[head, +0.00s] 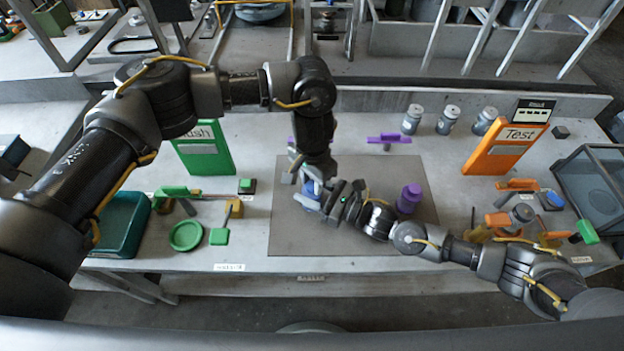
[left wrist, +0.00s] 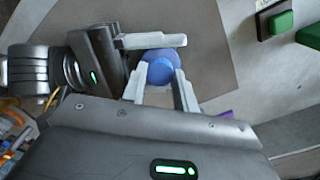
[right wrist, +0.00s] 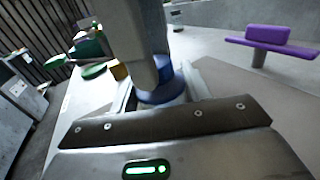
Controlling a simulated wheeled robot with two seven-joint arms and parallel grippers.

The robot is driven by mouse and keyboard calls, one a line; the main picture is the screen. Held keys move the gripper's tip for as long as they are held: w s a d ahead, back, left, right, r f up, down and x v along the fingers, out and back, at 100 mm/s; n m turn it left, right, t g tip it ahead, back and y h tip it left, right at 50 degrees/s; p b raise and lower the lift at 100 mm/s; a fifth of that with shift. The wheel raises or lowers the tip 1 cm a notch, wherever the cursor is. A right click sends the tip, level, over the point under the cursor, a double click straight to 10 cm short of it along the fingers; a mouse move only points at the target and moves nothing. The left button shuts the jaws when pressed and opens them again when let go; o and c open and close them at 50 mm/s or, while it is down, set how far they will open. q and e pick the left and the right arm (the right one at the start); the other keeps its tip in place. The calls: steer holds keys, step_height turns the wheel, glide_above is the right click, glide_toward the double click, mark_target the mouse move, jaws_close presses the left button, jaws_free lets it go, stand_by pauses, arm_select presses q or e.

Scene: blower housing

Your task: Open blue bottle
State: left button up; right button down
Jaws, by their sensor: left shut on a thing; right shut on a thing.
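The blue bottle (head: 312,189) is upright over the grey mat (head: 285,235), mostly hidden between my two grippers. From above, in the left wrist view, its round cap (left wrist: 160,71) and wider body (left wrist: 162,54) show. My left gripper (head: 314,180) points down from above, shut on the bottle's cap; its fingers lie on either side of it in the left wrist view (left wrist: 162,92). My right gripper (head: 324,203) reaches in low from the right, shut on the bottle's body, which also shows in the right wrist view (right wrist: 168,92). Whether the bottle touches the mat is hidden.
A purple bottle (head: 409,198) stands close to my right wrist. A purple part (head: 390,139) is behind. A green "Wash" sign (head: 205,150), green tray (head: 118,225) and green dish (head: 186,236) are left. An orange "Test" sign (head: 505,150) and several grey jars (head: 448,120) are right.

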mark_target(312, 185)
arm_select(q)
steer(key=shift+r, duration=0.15)
stand_by(0.3)
steer(key=shift+r, duration=0.95)
steer(key=shift+r, duration=2)
arm_select(e)
steer(key=c, duration=0.6)
jaws_free()
arm_select(q)
steer(key=shift+f, duration=0.25)
arm_select(e)
steer(key=shift+s+d+f, duration=0.1)
steer(key=shift+s+d, duration=0.15)
steer(key=shift+d, duration=0.25)
arm_select(q)
step_height(312, 185, down, 3)
steer(key=b, duration=0.3)
steer(key=shift+f+b, duration=0.1)
steer(key=shift+b, duration=0.25)
arm_select(e)
steer(key=v, duration=1)
steer(key=shift+d, duration=0.15)
steer(key=shift+s+d, duration=0.25)
steer(key=shift+d, duration=0.05)
